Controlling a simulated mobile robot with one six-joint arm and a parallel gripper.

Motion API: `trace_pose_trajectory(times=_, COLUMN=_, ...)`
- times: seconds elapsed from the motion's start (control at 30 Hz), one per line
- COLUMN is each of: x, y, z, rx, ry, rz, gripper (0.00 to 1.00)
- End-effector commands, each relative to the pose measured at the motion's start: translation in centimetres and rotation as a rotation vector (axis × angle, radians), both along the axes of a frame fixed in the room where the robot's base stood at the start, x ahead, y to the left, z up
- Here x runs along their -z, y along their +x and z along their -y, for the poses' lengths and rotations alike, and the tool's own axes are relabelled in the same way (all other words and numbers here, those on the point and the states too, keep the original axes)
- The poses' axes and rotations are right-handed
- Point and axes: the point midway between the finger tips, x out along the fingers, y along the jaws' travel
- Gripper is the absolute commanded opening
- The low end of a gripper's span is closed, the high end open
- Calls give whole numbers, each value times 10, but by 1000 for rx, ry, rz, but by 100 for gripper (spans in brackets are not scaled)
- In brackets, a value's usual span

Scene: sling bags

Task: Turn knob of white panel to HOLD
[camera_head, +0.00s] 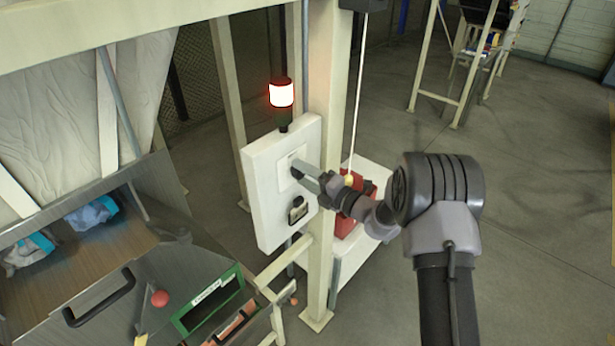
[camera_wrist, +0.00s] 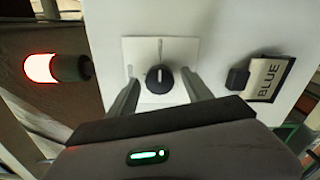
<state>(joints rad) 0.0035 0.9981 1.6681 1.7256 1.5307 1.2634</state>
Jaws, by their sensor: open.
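The white panel (camera_head: 268,200) is mounted on a cream post. Its black round knob (camera_wrist: 159,79) sits on a pale square plate (camera_wrist: 186,52) in the wrist view, with a light pointer line on the knob and a thin grey mark above it. Plate lettering is not readable. My gripper (camera_wrist: 160,92) is open, its two fingers on either side of the knob with gaps visible. In the head view my gripper (camera_head: 302,172) reaches the panel face from the right, and its fingers hide the knob.
A lit red-and-white beacon (camera_head: 281,95) stands atop the panel. A BLUE label (camera_wrist: 269,78) in a black holder is on the panel beside the plate. A red box (camera_head: 352,212) on a white shelf is behind the post. A bin with a green-framed slot (camera_head: 208,299) is lower left.

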Motion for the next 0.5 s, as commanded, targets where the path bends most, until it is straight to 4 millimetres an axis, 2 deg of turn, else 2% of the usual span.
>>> trace_pose_trajectory(times=0.17, x=1, y=-14, z=21, rx=4, ry=0, rz=-2, gripper=59)
trace_pose_trajectory(times=0.5, x=1, y=-80, z=105, rx=5, ry=0, rz=0, gripper=59)
